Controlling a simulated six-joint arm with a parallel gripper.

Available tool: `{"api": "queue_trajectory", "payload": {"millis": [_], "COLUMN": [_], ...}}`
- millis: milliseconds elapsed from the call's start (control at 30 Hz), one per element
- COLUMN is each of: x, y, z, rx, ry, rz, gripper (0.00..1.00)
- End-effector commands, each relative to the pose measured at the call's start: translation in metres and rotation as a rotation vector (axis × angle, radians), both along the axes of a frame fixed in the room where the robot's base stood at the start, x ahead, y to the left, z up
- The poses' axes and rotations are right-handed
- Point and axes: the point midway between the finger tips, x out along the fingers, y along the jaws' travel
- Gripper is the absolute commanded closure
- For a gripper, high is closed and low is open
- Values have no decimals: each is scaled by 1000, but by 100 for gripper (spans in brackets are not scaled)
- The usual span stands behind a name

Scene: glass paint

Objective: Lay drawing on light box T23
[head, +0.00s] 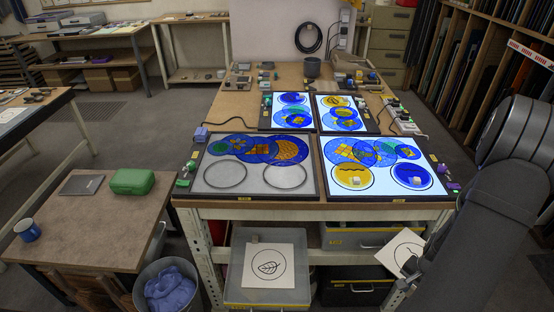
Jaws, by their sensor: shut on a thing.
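A white drawing (397,244) with a black round outline hangs tilted in front of the table, at the right. My gripper (411,268) is shut on its lower right part; the arm hides some of it. A second white drawing (285,253) with a leaf in a circle lies on a grey tray below the table. The front left light box (206,180) is unlit, with overlapping blue and orange glass discs and two empty rings. The front right light box (390,186) is lit and carries blue and yellow discs. The labels are too small to read.
Two smaller lit light boxes (311,117) (362,101) with glass discs stand behind. Small pots and blocks line the table edges. A side table (90,225) holds a green case (131,181) and a blue mug (27,230). A bin (143,279) with blue cloth stands below.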

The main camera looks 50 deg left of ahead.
Motion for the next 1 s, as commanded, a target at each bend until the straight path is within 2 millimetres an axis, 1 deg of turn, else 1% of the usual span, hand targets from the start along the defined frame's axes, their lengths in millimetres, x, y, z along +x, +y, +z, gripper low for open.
{"api": "queue_trajectory", "payload": {"millis": [33, 167, 233, 300, 400, 500, 600, 767, 800, 867, 1000], "x": [14, 42, 60, 82, 107, 127, 142, 161, 165, 169, 171], "y": [-16, -57, -80, -90, -98, -102, -105, -108, -107, -98, -64], "z": [9, 32, 49, 67, 91, 114, 135, 165, 174, 187, 207], "rx": [0, 0, 0, 0, 0, 0, 0, 0, 0, 0, 1], "ry": [-7, -7, -10, -9, -8, -7, -6, -5, -5, -5, -3], "rz": [-39, -128, -177, -209, -239, -261, -278, -299, -300, -287, -229], "gripper": [100, 100, 100, 100, 100, 100, 100, 100, 100, 100, 100]}}
